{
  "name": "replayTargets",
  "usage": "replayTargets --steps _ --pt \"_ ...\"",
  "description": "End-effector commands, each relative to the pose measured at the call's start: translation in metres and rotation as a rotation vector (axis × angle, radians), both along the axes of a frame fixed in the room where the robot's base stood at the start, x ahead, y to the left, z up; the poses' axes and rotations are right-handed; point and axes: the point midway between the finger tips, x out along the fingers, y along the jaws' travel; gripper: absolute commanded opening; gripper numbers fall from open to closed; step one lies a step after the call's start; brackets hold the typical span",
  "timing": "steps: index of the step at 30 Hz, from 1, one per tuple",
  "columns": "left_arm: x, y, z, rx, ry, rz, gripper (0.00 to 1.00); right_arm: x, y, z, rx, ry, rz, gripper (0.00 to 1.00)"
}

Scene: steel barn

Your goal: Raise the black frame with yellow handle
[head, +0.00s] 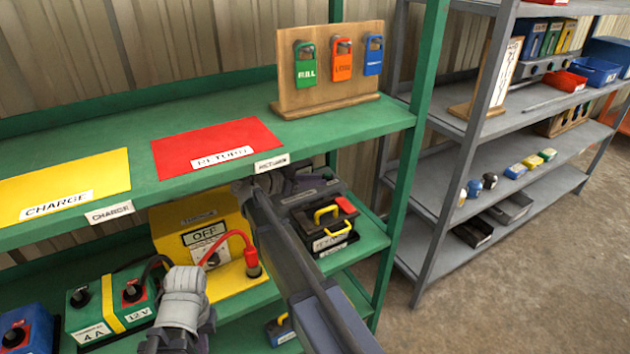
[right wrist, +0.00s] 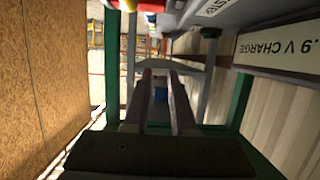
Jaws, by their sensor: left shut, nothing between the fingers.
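A black frame with a yellow handle (head: 333,238) stands on the middle green shelf, right of the yellow OFF unit. My left gripper (head: 180,300) is shut, low in front of the shelf.
The yellow OFF unit (head: 200,250) with a red cable and a green 12 V box (head: 108,305) stand left on the middle shelf. The top shelf has yellow and red mats (head: 215,140) and a padlock board (head: 330,70). Grey shelving (head: 430,230) stands right.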

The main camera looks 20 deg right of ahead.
Motion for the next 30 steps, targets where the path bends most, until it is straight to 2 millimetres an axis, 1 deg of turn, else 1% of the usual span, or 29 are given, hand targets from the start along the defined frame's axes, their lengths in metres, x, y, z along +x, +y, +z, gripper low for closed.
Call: replayTargets --steps 8,11,22,27,30 --pt "0.000 0.000 0.000 0.000 0.000 0.000 0.00 0.000 0.000 0.000 0.000 0.000 0.000 0.32" --pt "0.000 0.000 0.002 0.000 0.000 0.000 0.00 0.000 0.005 0.002 0.000 0.000 0.001 0.32" --pt "0.000 0.000 0.020 0.000 0.000 0.000 0.00 -0.004 0.058 0.020 0.000 0.000 0.003 0.32" --pt "0.000 0.000 0.023 0.000 0.000 0.001 0.00 -0.005 0.072 0.023 0.000 0.000 0.001 0.32" --pt "0.000 0.000 0.023 0.000 0.000 0.001 0.00 -0.006 0.075 0.023 0.000 0.000 0.001 0.32"
